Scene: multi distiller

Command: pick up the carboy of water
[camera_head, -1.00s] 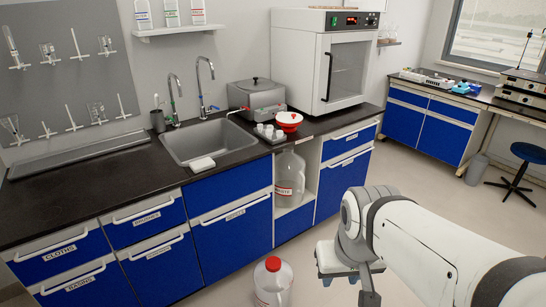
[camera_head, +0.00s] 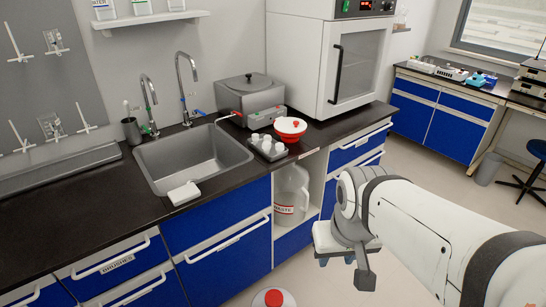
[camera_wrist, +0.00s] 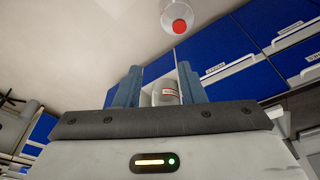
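A clear carboy with a red cap (camera_head: 273,298) stands on the floor, cut off by the bottom edge of the head view. In the wrist view this carboy (camera_wrist: 177,18) shows at the top, beyond my fingers and apart from them. Its label is not readable. A second clear carboy, labelled WASTE (camera_head: 291,197), stands in the open niche under the counter; in the wrist view it (camera_wrist: 165,93) appears between the fingers, farther off. My gripper (camera_wrist: 158,86) is open and empty, its two fingers wide apart. In the head view it hangs right of the niche.
Blue cabinets (camera_head: 222,245) with white handles line the wall under a black counter. The counter bears a sink (camera_head: 195,160), a grey water bath (camera_head: 250,98), a red bowl (camera_head: 290,129) and a white oven (camera_head: 345,70).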

